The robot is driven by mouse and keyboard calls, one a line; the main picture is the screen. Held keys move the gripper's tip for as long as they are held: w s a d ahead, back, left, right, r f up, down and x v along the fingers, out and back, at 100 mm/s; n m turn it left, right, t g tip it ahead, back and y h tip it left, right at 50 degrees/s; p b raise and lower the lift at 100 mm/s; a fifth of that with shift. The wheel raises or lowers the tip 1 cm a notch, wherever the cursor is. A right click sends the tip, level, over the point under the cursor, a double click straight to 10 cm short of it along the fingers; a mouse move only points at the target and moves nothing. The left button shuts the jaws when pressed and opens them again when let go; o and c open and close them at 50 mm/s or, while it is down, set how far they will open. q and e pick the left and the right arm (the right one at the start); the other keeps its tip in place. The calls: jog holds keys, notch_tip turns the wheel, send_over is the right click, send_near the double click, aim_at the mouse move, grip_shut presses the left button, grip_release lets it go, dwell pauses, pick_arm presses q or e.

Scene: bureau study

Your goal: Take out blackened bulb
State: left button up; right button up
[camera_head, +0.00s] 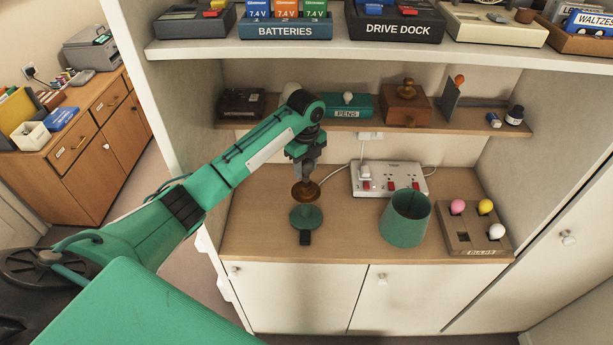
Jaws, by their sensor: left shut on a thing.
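My left gripper (304,178) points down over the green lamp base (306,217), fingers closed around the blackened bulb, which is mostly hidden between them. A brown, coppery round part (305,193) shows right below the fingertips, above the base. I cannot tell whether the bulb is still seated in the lamp. The green lampshade (405,220) stands off the lamp, to its right on the counter. A brown bulb tray (462,243) at the right holds a pink bulb (457,207), a yellow bulb (486,206) and a white bulb (496,231). My right gripper is not in view.
A white power strip (390,178) with red switches lies behind the lamp and shade. A shelf (440,122) above holds a green pens box (347,107) and other items. The counter (255,225) is clear left of the lamp.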

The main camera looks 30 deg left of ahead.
pick_arm(q)
jog(key=shift+r, duration=0.1)
jog(key=shift+r, duration=1.65)
